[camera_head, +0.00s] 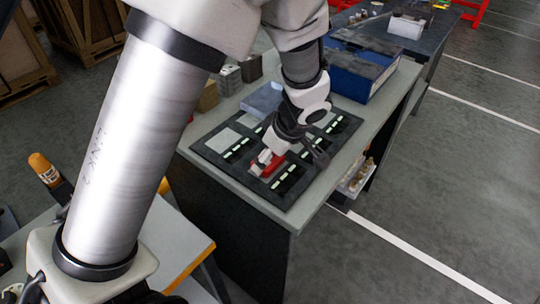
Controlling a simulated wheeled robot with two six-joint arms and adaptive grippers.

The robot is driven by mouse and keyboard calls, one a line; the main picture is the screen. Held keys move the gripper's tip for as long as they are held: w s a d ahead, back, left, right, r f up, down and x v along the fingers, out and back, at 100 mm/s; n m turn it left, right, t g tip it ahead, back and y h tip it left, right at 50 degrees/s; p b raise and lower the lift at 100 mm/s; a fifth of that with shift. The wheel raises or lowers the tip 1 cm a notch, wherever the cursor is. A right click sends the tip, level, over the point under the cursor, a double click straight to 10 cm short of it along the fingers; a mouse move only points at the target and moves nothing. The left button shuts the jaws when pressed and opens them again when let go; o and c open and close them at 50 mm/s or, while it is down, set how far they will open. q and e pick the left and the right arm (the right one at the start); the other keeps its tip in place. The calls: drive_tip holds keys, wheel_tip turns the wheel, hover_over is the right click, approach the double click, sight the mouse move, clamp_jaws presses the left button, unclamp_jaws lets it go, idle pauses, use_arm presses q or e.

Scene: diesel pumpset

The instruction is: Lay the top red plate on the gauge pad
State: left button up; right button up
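A red plate (272,166) shows in part at my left gripper (287,160), over the front middle of a dark mat. The gripper points down, and its fingers hide much of the red. I cannot tell whether the fingers are closed on the plate, whether it touches the mat, or whether more red plates lie under it. The dark mat (284,197) carries grey square pads, one of them a bare pad (223,140) at the left, and rows of pale green marks. I cannot tell which pad is the gauge pad. My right gripper is not in view.
The mat lies on a grey-green table (310,211). Behind it are a pale blue block (263,101), small brown and grey blocks, and a blue bin (352,81). A shelf with small parts (357,178) is at the table's right side. Open floor lies to the right.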

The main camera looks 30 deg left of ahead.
use_arm(q)
drive_tip(key=shift+f+b, duration=0.45)
drive_tip(key=shift+b, duration=0.05)
drive_tip(key=o, duration=1.6)
drive_tip(key=v, duration=1.2)
drive_tip(key=shift+r, duration=0.1)
wheel_tip(320, 180, up, 6)
drive_tip(key=p, duration=0.6)
